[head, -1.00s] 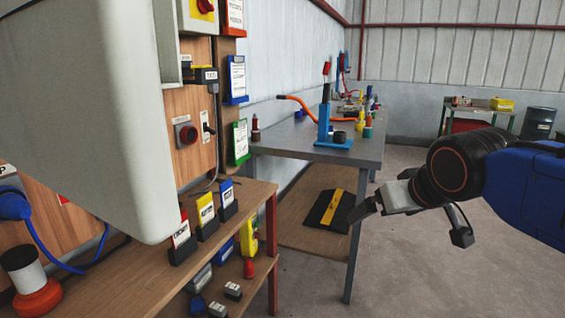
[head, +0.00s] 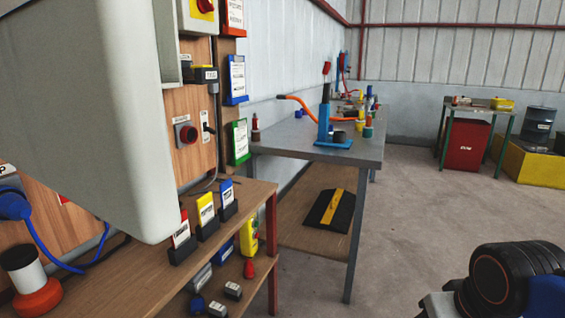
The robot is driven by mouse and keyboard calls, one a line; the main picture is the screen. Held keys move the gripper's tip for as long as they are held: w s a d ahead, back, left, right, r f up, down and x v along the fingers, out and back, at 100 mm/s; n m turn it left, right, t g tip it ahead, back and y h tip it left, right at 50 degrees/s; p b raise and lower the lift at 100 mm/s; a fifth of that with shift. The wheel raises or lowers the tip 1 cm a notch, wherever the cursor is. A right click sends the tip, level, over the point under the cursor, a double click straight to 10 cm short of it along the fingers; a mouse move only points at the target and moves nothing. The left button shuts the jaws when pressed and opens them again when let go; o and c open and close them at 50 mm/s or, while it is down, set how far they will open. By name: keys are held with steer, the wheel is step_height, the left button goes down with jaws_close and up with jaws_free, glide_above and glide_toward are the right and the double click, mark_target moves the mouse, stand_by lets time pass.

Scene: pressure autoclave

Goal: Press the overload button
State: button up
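A red round button (head: 186,133) in a dark grey square housing is on the wooden panel at the left. A red knob (head: 205,5) on a yellow plate is at the top edge above it. No readable label shows which one is the overload button. My gripper (head: 437,306) is at the bottom right, far from the panel. Only a small grey part of it shows beside my black wrist joint. Its fingertips are cut off by the lower edge, so its opening is hidden.
A large pale grey casing (head: 85,110) covers much of the panel at the left. A wooden shelf (head: 130,275) with colored card holders juts out below. A grey workbench (head: 290,138) with a blue press (head: 325,125) stands beyond. The floor (head: 400,220) between bench and arm is clear.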

jaws_close()
stand_by(1.4)
